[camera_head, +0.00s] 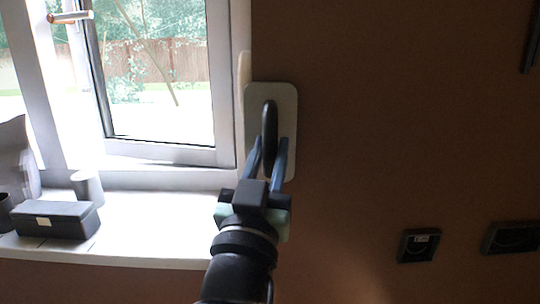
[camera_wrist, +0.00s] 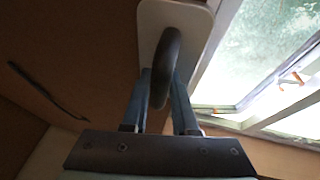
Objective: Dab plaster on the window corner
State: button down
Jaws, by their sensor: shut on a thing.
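The window (camera_head: 160,80) is at the upper left in the head view, with a white frame; it also shows at the right of the wrist view (camera_wrist: 255,55). My gripper (camera_head: 272,160) is shut on the dark handle of a pale, rounded rectangular plastering float (camera_head: 285,105). The float is upright beside the lower right corner of the window frame, over the edge of the brown wall. In the wrist view my gripper (camera_wrist: 165,95) has a finger on each side of the handle, and the float plate (camera_wrist: 150,20) faces away. The plate's far face and any plaster on it are hidden.
A white sill (camera_head: 150,230) runs below the window. A black box (camera_head: 55,219) and a grey cup (camera_head: 87,187) stand on it at the left. Two dark wall boxes (camera_head: 418,246) (camera_head: 508,238) are at the lower right. The wall (camera_head: 400,120) between is bare.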

jog(key=shift+r, duration=0.4)
notch_tip(320, 180, down, 16)
jog(key=b, duration=1.5)
jog(key=shift+f+b, duration=0.15)
jog(key=shift+b, duration=0.2)
jog(key=shift+s, duration=0.1)
jog(key=s, duration=0.9)
dwell(1.0)
